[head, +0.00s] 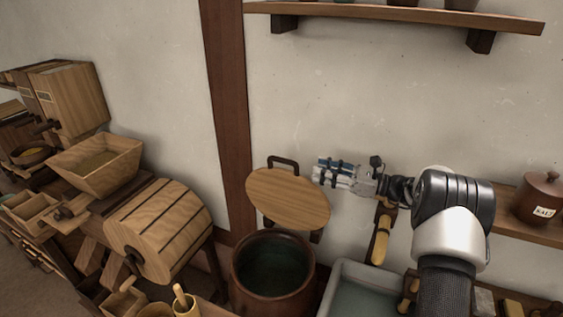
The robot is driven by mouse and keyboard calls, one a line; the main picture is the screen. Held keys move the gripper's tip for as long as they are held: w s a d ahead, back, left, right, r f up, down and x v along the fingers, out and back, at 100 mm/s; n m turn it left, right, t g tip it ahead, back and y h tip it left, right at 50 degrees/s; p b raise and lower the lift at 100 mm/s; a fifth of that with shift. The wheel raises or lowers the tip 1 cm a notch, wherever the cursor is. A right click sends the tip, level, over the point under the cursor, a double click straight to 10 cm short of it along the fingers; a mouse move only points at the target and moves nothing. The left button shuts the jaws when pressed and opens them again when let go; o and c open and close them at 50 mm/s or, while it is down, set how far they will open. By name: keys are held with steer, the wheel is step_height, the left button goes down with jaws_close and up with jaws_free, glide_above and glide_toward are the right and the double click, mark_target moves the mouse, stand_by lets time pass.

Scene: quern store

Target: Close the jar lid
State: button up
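The large brown jar (240,287) stands open on the floor side of the wall, with a dark inside. Its round wooden lid (288,199) is tilted up above the jar's mouth, near the wall, with a dark handle (283,160) at its top. My gripper (322,171) reaches in from the right, just beside the upper right edge of the lid. Its fingers point left toward the handle, with a small gap to it. The fingers look close together in this view, and I cannot tell how far apart they are. No object shows between them.
A grey basin (333,290) stands right of the jar. A wooden barrel (160,230) and a grain hopper (95,163) are at the left. A salt jar (541,197) sits on a low shelf at the right. A wall shelf (400,14) runs above; the wall between is bare.

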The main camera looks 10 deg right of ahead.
mark_target(291, 163)
steer(key=b+x, duration=0.2)
steer(key=x, duration=1.1)
steer(key=shift+w+a, duration=0.2)
steer(key=shift+a, duration=0.05)
steer(key=shift+c, duration=0.2)
jaws_close()
